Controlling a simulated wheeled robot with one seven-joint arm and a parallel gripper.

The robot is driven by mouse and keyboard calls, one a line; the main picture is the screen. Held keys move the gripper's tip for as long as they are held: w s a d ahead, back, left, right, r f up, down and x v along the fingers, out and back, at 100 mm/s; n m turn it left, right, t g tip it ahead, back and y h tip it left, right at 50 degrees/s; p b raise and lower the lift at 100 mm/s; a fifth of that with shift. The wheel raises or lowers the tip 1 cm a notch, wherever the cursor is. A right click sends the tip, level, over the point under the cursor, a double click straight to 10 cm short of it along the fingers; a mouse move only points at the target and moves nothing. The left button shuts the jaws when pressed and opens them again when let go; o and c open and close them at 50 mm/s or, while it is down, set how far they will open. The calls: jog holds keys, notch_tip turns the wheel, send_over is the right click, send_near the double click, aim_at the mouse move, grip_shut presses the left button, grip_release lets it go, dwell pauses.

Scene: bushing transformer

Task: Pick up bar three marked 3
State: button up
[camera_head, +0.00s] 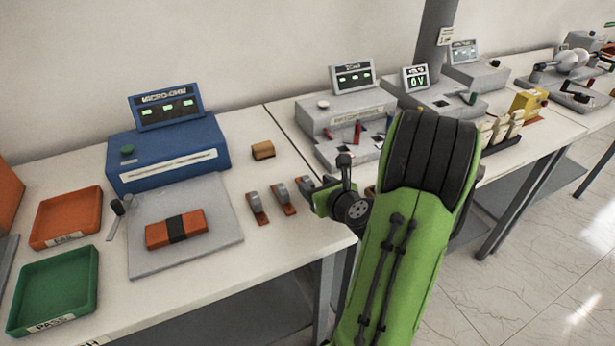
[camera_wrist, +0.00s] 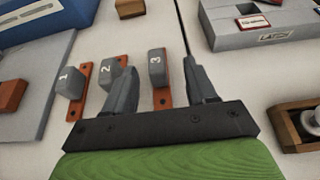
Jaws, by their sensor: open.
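Bar three (camera_wrist: 157,68), a grey block marked 3 on a copper-coloured strip, stands on the table in the wrist view. It appears between the two spread fingers of my gripper (camera_wrist: 157,72), which is open and empty. I cannot tell how far the fingertips are above or short of it. Bar two (camera_wrist: 112,73) and bar one (camera_wrist: 73,80) stand to its left, with the left finger in front of part of bar two. In the head view bar three (camera_head: 305,186) is the rightmost of the row, beside my wrist; my fingers are mostly hidden there.
A blue micro-ohm meter (camera_head: 168,155) stands behind a grey plate (camera_head: 215,225) holding a banded copper bar (camera_head: 176,229). A small wooden block (camera_head: 263,150) lies behind the bars. Red (camera_head: 67,217) and green (camera_head: 55,290) trays are at left. A grey test unit (camera_wrist: 262,24) stands right.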

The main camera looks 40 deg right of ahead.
aim_at(305, 180)
jog(key=x, duration=0.6)
jog(key=shift+w+a+f, duration=0.2)
jog(key=shift+w+f, duration=0.05)
jog(key=shift+w, duration=0.1)
jog(key=shift+s+r, duration=0.1)
jog(key=shift+c, duration=0.6)
grip_shut()
